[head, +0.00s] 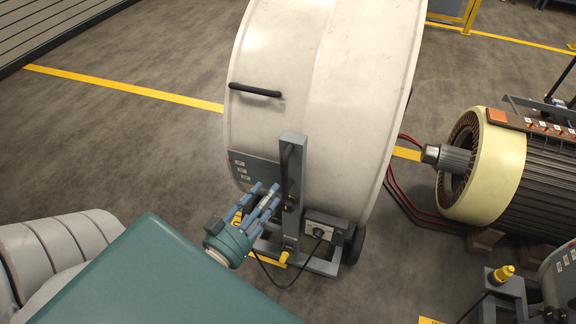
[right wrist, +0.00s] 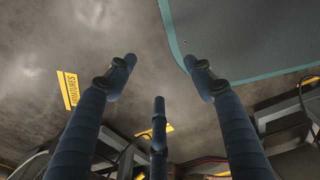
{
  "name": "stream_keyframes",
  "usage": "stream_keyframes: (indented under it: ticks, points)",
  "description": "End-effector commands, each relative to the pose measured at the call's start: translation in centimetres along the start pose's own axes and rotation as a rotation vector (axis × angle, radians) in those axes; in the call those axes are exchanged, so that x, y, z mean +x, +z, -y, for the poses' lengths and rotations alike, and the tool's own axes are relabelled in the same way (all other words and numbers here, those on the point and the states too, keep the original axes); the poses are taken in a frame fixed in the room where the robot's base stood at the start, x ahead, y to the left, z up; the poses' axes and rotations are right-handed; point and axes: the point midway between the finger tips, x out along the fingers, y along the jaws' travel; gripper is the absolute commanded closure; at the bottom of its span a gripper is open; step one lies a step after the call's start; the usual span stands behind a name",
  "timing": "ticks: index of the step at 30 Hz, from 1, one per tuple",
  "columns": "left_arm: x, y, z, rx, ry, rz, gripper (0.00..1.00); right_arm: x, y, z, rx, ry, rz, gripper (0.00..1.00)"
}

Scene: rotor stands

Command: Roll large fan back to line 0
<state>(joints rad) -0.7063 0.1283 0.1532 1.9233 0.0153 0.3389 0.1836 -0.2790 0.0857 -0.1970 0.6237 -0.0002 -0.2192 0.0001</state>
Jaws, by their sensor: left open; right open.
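The large fan (head: 325,90) is a big off-white drum standing on a grey wheeled frame in the middle of the head view. A black handle (head: 255,90) sits on its side, and a grey upright post (head: 293,170) rises at its near side. My right gripper (right wrist: 160,78) is open and empty in the right wrist view.
A large motor (head: 500,165) with a cream end rests on wooden blocks at the right, with red and black cables towards the fan. Another machine (head: 505,290) stands at the lower right. Grey floor (head: 110,145) is clear left of the fan. A yellow floor label (right wrist: 68,89) shows in the right wrist view.

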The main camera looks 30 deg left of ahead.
Motion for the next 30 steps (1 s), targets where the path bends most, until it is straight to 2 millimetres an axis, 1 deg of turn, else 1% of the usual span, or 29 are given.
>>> stream_keyframes:
  ticks: [1, 3, 6, 8, 11, 13, 18, 20, 23, 30]
  points:
    - [0.4, -0.3, 0.0, 0.001, 0.001, -0.005, 0.57, -0.2, 1.2, 0.2, 0.000, -0.003, 0.019, 0.47]
    - [1.3, -0.5, 0.0, 0.000, 0.001, -0.008, 0.57, -0.5, 2.4, 0.5, -0.001, -0.006, 0.034, 0.47]
    - [3.0, -0.5, 0.0, 0.000, 0.001, -0.007, 0.57, -0.9, 3.5, 1.1, -0.002, -0.012, 0.049, 0.47]
    - [4.2, -0.5, -0.1, 0.000, 0.001, -0.007, 0.57, -1.1, 3.9, 1.5, -0.001, -0.017, 0.054, 0.47]
    - [6.2, -0.5, 0.0, 0.000, 0.001, -0.006, 0.57, -1.4, 3.7, 2.0, 0.000, -0.023, 0.051, 0.47]
    - [7.5, -0.4, 0.0, 0.000, 0.000, -0.005, 0.57, -1.5, 3.1, 2.0, 0.000, -0.023, 0.043, 0.47]
    - [9.7, -0.3, -0.1, -0.001, 0.001, -0.003, 0.57, -1.6, 0.8, 1.5, 0.000, -0.017, 0.010, 0.47]
    - [10.2, -0.2, -0.1, -0.001, 0.001, -0.002, 0.57, -1.6, 0.3, 1.3, -0.001, -0.016, 0.003, 0.47]
    - [10.6, -0.2, -0.1, 0.000, 0.001, -0.001, 0.57, -1.6, 0.3, 1.1, 0.000, -0.013, 0.003, 0.47]
    - [10.6, -0.1, -0.1, 0.000, 0.001, 0.000, 0.57, -1.7, 1.6, 0.7, 0.000, -0.009, 0.022, 0.47]
